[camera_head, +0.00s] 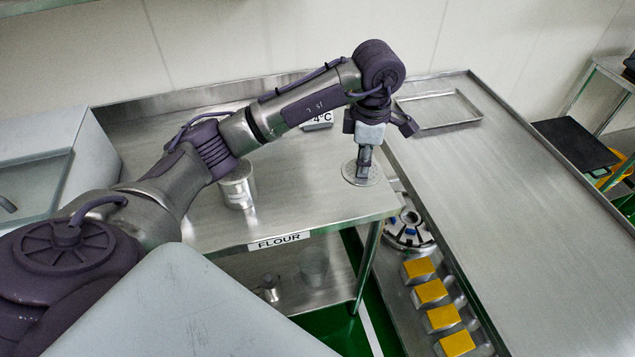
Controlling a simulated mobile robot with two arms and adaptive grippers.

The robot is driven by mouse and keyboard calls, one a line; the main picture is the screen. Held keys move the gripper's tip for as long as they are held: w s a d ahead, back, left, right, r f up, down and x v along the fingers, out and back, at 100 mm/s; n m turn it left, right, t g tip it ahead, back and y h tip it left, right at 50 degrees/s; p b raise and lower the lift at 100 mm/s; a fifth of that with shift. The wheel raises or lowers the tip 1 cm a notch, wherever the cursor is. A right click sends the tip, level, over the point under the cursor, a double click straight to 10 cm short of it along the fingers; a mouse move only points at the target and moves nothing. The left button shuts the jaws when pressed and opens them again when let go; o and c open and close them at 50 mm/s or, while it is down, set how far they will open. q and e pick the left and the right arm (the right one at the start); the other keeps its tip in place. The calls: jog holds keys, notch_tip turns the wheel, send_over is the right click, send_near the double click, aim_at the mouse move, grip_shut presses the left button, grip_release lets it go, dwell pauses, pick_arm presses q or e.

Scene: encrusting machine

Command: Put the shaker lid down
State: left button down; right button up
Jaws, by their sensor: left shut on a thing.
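The shaker lid (350,174) is a round, flat metal disc with small holes. It is at the right end of the steel table, and I cannot tell if it touches the top or hangs just above it. My left gripper (364,172) points down and is shut on the lid, hiding part of its middle. A metal shaker body (238,190) stands upright on the table to the left, partly behind my left arm. My right gripper is not in view.
The steel table (300,200) has a FLOUR label (280,241) on its front edge. A 4°C sign (321,119) stands behind my arm. A shallow tray (438,110) lies on the long counter (520,190) at right. Several yellow-topped blocks (430,291) sit below. The table's middle is clear.

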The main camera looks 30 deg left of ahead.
pick_arm(q)
jog(key=p, duration=0.3)
send_over(317, 185)
notch_tip(317, 185, down, 6)
jog(key=shift+d+f, duration=0.1)
jog(key=shift+f, duration=0.05)
notch_tip(317, 185, down, 3)
jog(key=shift+f+p, duration=0.2)
jog(key=shift+p, duration=0.55)
jog(key=shift+f, duration=0.35)
jog(key=shift+f, duration=0.15)
jog(key=shift+f, duration=0.15)
jog(key=c, duration=0.9)
grip_release()
jog(key=shift+c, duration=0.2)
